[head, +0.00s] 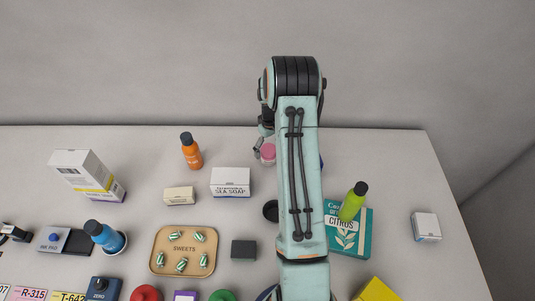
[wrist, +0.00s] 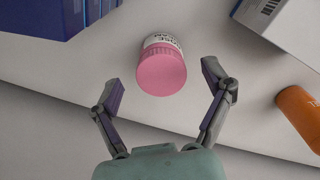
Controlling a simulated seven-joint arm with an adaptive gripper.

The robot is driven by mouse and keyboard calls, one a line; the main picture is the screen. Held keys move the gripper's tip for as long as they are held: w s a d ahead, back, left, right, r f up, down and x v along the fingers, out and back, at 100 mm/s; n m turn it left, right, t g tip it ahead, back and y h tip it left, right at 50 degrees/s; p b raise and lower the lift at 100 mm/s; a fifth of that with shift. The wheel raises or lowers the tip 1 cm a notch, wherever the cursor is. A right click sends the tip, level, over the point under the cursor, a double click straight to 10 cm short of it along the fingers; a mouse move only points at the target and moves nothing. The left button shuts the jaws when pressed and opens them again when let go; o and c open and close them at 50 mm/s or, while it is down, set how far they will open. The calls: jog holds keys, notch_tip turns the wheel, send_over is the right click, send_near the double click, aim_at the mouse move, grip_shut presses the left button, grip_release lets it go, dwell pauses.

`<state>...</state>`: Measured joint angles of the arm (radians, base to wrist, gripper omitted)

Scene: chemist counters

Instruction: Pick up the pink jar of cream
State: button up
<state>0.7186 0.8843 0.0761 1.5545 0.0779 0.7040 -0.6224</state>
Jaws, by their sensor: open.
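The pink jar of cream (head: 268,153) stands near the back edge of the counter, partly hidden by my arm in the head view. In the wrist view the jar (wrist: 162,68) shows its pink lid and a white label with dark lettering. My gripper (wrist: 163,90) is open, with one finger to each side of the jar's lid end. The jar lies at and just beyond the fingertips, with a gap on both sides. In the head view my gripper (head: 260,146) is mostly hidden behind my arm, with one finger showing just left of the jar.
A white sea soap box (head: 231,182) and an orange bottle (head: 191,152) stand left of the jar. A blue box (wrist: 45,15) is at the wrist view's upper left. A sweets tray (head: 158,260), a green bottle (head: 352,202) and a teal citrus box (head: 347,240) are nearer.

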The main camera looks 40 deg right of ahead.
jog(key=shift+f, duration=0.95)
jog(key=c, duration=1.3)
